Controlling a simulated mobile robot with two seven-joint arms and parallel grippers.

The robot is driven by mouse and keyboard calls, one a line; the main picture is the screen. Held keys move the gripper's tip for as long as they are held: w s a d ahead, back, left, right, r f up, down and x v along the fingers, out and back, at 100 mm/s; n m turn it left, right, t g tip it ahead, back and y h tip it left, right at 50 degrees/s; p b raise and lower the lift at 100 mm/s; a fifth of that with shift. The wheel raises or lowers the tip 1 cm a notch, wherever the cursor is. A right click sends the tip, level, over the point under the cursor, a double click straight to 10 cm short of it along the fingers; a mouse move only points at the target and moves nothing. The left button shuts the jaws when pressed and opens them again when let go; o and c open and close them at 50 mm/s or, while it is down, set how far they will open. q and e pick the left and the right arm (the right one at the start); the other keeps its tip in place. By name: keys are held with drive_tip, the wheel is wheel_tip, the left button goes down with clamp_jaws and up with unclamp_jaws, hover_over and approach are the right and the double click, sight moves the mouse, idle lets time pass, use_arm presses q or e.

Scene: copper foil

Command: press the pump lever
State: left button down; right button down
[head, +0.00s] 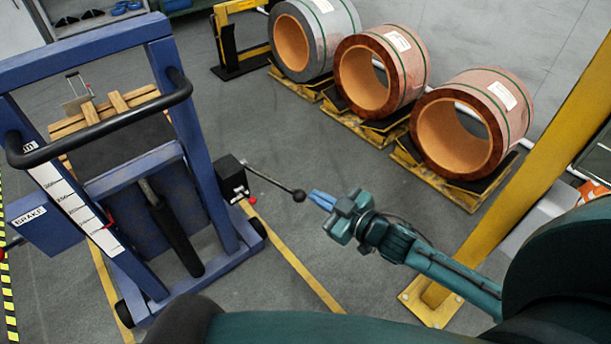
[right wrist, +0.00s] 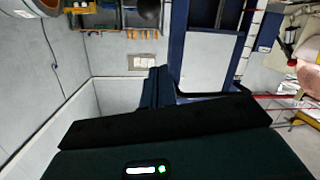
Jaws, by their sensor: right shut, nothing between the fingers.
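The pump lever (head: 272,183) is a thin dark rod with a black ball knob (head: 299,195) at its end. It sticks out to the right from a black box (head: 232,178) on the side of a blue lifting frame (head: 203,150). My right gripper (head: 321,199) is shut and empty. In the head view its blue fingertips point left at the knob, just to its right; a small gap seems to show, but I cannot tell the depth. In the right wrist view a dark round shape (right wrist: 148,9) shows at the top edge; I cannot tell whether it is the knob. My left gripper is out of view.
Several copper foil coils (head: 399,66) rest on yellow cradles at the back right. A black handlebar (head: 110,122) crosses the frame's front. Grey floor (head: 310,140) lies open between frame and coils.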

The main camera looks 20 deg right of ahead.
drive_tip(key=shift+r, duration=0.1)
idle(0.3)
hover_over(299, 196)
drive_tip(key=w+a, duration=0.2)
drive_tip(key=f, duration=0.2)
drive_tip(key=shift+s+d+f+b, duration=0.2)
drive_tip(key=shift+s+d+f, duration=0.2)
drive_tip(key=shift+f, duration=0.15)
drive_tip(key=shift+s+d+f+b, duration=0.15)
drive_tip(key=shift+s+d+f, duration=0.15)
drive_tip(key=shift+s+f, duration=0.15)
drive_tip(key=shift+s+d+f, duration=0.2)
drive_tip(key=shift+d+f, duration=0.15)
drive_tip(key=shift+f, duration=0.25)
